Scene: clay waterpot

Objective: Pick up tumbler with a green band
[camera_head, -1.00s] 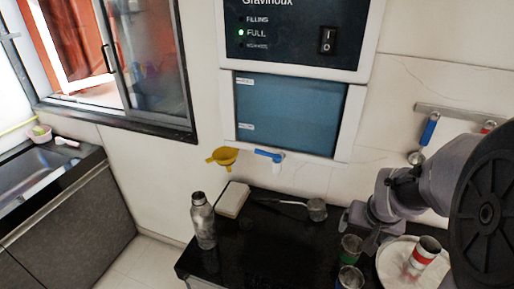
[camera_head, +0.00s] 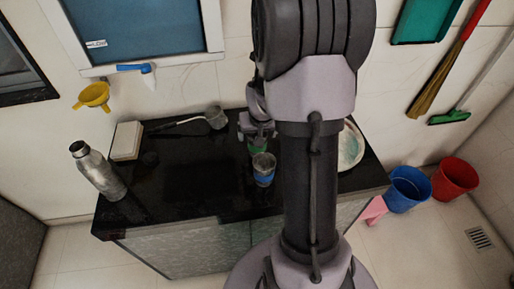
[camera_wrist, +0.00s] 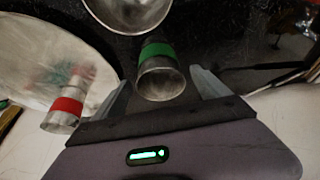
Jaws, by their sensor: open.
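The tumbler with a green band (camera_wrist: 160,72) is metal. In the wrist view it lies between the two fingers of my open gripper (camera_wrist: 162,90), with a gap on each side. In the head view, only a bit of the green-banded tumbler (camera_head: 258,146) shows below my gripper (camera_head: 257,128), which hides the rest. A tumbler with a blue band (camera_head: 264,170) stands close in front of it on the black counter. A tumbler with a red band (camera_wrist: 66,108) is over the pale plate at left in the wrist view.
The pale plate (camera_head: 351,146) is partly behind my arm. A steel bottle (camera_head: 97,172), a white box (camera_head: 126,140) and a long-handled ladle (camera_head: 215,117) are on the counter (camera_head: 180,185). A round metal vessel (camera_wrist: 130,14) is close beyond the green-banded tumbler. Buckets stand at right.

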